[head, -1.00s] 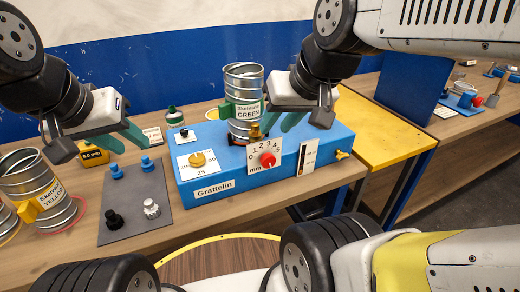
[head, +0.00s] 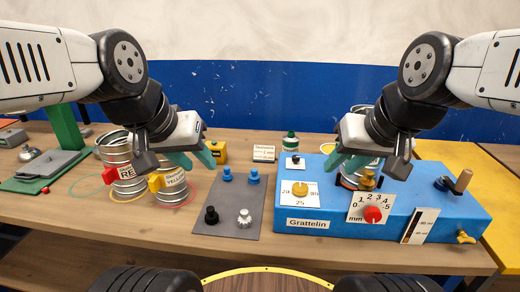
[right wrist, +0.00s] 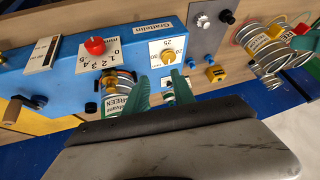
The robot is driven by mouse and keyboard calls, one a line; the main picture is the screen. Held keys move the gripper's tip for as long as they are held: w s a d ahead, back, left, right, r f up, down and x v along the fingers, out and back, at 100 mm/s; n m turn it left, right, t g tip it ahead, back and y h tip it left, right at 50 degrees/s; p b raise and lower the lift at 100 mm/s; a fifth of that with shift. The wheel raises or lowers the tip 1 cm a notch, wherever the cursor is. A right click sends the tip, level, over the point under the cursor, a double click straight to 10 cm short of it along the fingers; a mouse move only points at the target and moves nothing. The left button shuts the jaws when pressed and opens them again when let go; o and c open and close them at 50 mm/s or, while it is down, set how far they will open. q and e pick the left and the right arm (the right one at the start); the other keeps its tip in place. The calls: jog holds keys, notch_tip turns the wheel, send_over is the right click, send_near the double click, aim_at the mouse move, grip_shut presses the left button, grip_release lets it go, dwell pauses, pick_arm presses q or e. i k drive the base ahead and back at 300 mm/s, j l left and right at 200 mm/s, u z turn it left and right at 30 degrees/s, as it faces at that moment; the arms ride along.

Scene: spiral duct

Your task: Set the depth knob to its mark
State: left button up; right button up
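The red depth knob (head: 373,214) sits on a white dial plate (head: 359,208) marked 0 to 5 mm, on the front of the blue Grattelin box (head: 320,238). It also shows in the right wrist view (right wrist: 95,46). Its pointer is too small to read. My right gripper (head: 342,167) is above the box, behind and left of the knob, with its fingers apart in the right wrist view (right wrist: 160,88). The duct labelled GREEN (right wrist: 112,103) is beside those fingers, not between them. My left gripper (head: 196,162) appears open, above and beside the yellow-labelled duct (head: 172,186).
A brass dial (head: 300,190) with 20, 25 and 30 markings is left of the knob. A grey mat (head: 235,218) holds black, white and blue knobs. The red-labelled duct (head: 121,170) stands at left. A yellow table (head: 455,158) is at right. The front table edge is clear.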

aim_at(372, 216)
jog(key=k+l+u, duration=0.15)
jog(key=k+u, duration=0.3)
jog(key=k, duration=0.55)
jog(key=k+j+u, duration=0.2)
jog(key=k+u, duration=0.25)
jog(key=k, duration=0.55)
